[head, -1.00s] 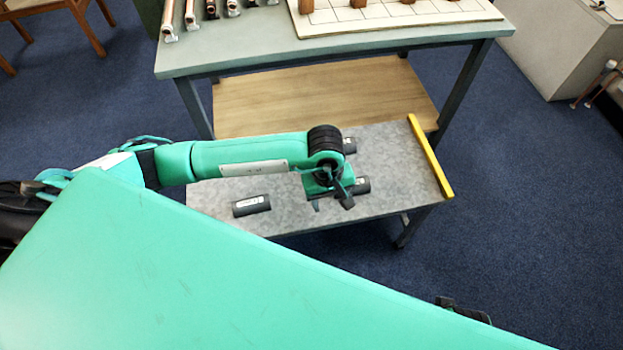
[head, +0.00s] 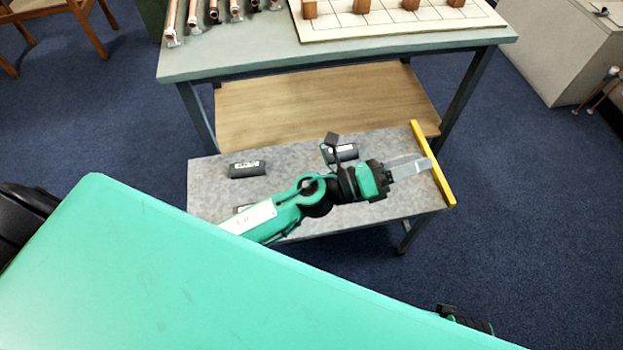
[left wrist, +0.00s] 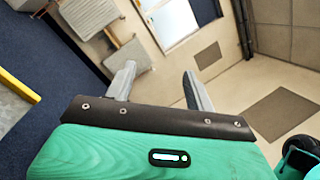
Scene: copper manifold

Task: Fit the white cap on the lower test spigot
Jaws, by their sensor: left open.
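My left gripper (head: 410,168) is open, with nothing between its fingers. In the head view it points right over the low grey table, near the yellow edge strip. The left wrist view shows its two fingers (left wrist: 158,78) spread apart, with the room beyond them. I see no white cap in either view. I cannot make out the lower test spigot. Copper pipes (head: 193,15) show at the top left on the green bench, cut off by the picture edge. My right gripper cannot be made out.
The low grey table (head: 215,190) holds dark labelled cylinders, one at the left (head: 247,168) and one behind my arm (head: 340,152). A yellow strip (head: 433,163) runs along its right edge. Behind it stands the green bench (head: 240,55) with a white board (head: 335,32) bearing wooden blocks.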

